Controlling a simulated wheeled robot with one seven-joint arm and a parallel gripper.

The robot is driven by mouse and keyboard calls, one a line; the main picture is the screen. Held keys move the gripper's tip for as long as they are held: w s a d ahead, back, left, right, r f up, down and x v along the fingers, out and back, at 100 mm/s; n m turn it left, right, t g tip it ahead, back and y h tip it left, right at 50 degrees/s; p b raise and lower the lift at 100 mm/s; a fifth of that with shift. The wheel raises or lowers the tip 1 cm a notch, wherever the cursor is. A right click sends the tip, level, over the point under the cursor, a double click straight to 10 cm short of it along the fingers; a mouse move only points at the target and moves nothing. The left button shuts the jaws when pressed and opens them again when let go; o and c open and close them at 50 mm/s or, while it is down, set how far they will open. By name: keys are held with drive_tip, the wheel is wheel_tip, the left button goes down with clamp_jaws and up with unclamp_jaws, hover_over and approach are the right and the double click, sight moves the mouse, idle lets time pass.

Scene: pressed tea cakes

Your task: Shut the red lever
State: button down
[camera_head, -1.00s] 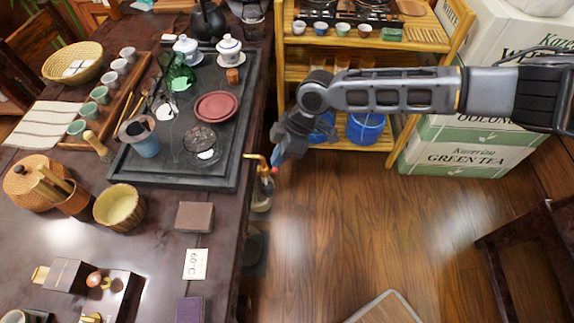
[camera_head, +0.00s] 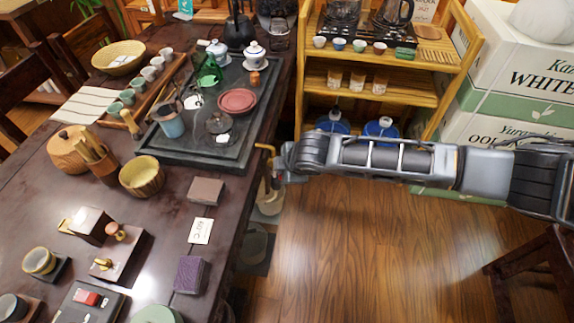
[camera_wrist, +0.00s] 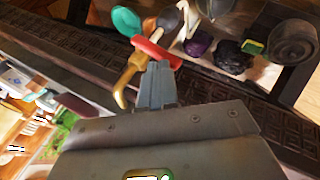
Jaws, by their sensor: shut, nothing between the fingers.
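The red lever (camera_wrist: 157,52) shows in the wrist view as a short red bar on a brass tap (camera_wrist: 128,78). In the head view the brass tap (camera_head: 264,148) sticks out from the right edge of the dark table. The red lever is hidden behind my arm there. My gripper (camera_wrist: 158,68) is shut and empty. Its fingertips are right by the lever's middle in the wrist view; I cannot tell whether they touch. In the head view my gripper (camera_head: 280,175) is beside the tap, at the table's edge, partly hidden by my wrist.
A dark tea tray (camera_head: 180,153) with cups and pots lies on the table. Below the tap stands a pale container (camera_head: 270,204). A wooden shelf (camera_head: 385,106) stands behind my arm, with boxes (camera_head: 520,78) to its right.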

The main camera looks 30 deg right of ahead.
drive_tip(key=shift+w+d, duration=0.15)
drive_tip(key=shift+w, duration=0.05)
drive_tip(key=shift+w+d+f+b, duration=0.3)
drive_tip(key=shift+w+d+b, duration=0.15)
drive_tip(key=shift+w, duration=0.15)
drive_tip(key=shift+r, duration=0.1)
